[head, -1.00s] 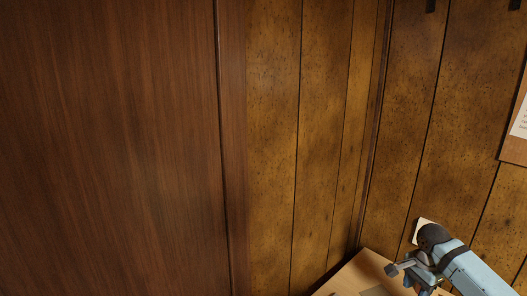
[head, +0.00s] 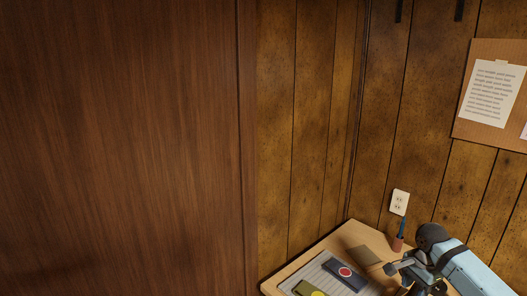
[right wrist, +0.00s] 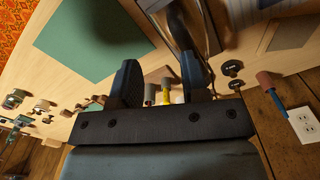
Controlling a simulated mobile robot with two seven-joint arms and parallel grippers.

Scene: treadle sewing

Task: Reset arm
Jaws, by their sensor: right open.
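My right gripper (right wrist: 159,66) is open in the right wrist view. Its two dark fingers stand apart above a light wooden tabletop (right wrist: 65,75). A small yellow item (right wrist: 167,92) shows between the fingers, beyond the palm bar; I see no contact with it. My left gripper is in neither view.
A green mat (right wrist: 92,38) and several small items lie on the tabletop. A large brown wooden panel (head: 115,150) fills the left.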

